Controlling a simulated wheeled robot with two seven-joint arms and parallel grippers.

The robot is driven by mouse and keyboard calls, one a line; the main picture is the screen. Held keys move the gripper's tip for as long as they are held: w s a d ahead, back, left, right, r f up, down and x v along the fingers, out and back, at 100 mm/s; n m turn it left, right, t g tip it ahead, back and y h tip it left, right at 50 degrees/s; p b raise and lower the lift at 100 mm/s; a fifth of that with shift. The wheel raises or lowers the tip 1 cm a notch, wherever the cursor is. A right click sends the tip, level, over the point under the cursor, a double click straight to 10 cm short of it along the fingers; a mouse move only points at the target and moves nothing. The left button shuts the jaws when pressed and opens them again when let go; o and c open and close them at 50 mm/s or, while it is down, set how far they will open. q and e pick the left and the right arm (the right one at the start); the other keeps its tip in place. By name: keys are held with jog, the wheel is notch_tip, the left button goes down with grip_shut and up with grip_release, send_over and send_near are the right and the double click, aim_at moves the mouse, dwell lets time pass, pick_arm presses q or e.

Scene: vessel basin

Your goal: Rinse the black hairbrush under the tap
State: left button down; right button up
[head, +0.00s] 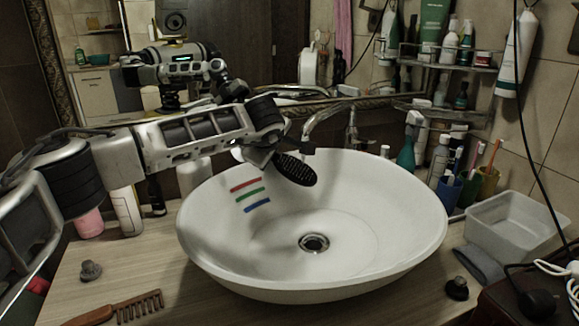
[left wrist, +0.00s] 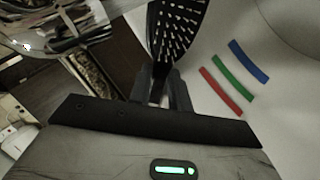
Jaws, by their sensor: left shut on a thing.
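The black hairbrush (head: 296,169) is held over the left back part of the white vessel basin (head: 420,235), its oval head tilted down to the right. My left gripper (head: 266,158) is shut on the handle; the left wrist view shows the fingers (left wrist: 163,92) around it and the pale bristles of the brush (left wrist: 180,32). The chrome tap (head: 323,112) arches from behind, its spout end close above the brush head in the picture. I cannot tell whether the head is directly below it. No water stream is visible. My right gripper is out of view.
Red, green and blue stripes (head: 250,195) mark the basin's inner left wall. A wooden comb (head: 130,307) and grey stopper (head: 91,270) lie on the counter at left. Bottles stand behind the arm. Cups and a clear plastic box (head: 512,228) are at right.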

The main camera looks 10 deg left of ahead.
pick_arm(q)
jog(key=s+d+b, duration=0.1)
jog(key=s+b, duration=0.2)
jog(key=s, duration=0.4)
jog(key=shift+s+d, duration=0.3)
jog(key=shift+d, duration=0.1)
dwell(1.2)
jog(key=v, duration=0.6)
jog(key=shift+s, duration=0.25)
dwell(0.4)
